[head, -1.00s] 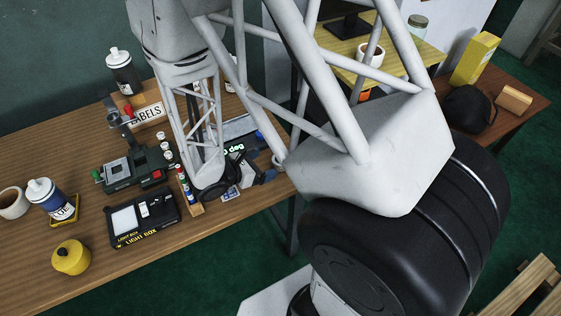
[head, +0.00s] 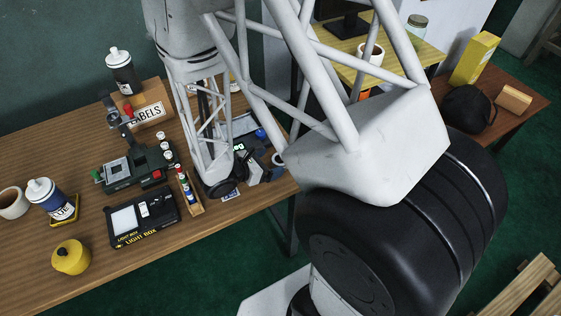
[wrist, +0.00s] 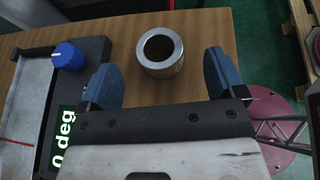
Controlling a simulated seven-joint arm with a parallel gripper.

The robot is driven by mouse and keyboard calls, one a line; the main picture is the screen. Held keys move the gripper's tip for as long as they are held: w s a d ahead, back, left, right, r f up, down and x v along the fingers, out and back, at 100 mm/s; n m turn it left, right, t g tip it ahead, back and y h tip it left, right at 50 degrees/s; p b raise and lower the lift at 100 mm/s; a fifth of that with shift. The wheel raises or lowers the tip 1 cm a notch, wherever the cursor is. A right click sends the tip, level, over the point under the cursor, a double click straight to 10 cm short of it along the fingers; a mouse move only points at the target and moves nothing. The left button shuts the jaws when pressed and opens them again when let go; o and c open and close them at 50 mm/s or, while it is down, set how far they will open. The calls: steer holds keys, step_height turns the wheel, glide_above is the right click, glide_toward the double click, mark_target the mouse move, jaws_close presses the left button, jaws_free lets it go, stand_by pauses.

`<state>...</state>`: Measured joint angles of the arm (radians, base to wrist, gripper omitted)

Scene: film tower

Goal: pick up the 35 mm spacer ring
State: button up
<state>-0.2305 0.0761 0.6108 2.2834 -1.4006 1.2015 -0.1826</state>
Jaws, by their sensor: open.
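The spacer ring (wrist: 165,68) is a short silver metal cylinder with a round bore, standing upright on the wooden table in the wrist view. My gripper (wrist: 159,62) is open, with a blue finger on each side of the ring's place in the picture. The ring appears centred between the fingers and a little beyond their tips, with nothing held. My gripper is largely hidden by my wrist there.
A device with a blue knob (wrist: 68,56) and a "0 deg" display stands left of the ring. The table's right edge is close. A light box (head: 145,218), a marker rack (head: 195,208) and a labels box (head: 150,108) stand further left.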

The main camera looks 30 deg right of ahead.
mark_target(280, 159)
steer(key=shift+d, duration=0.1)
steer(key=shift+x, duration=2.55)
steer(key=shift+w+f, duration=0.1)
steer(key=shift+f, duration=0.05)
steer(key=shift+c, duration=0.5)
steer(key=c, duration=1)
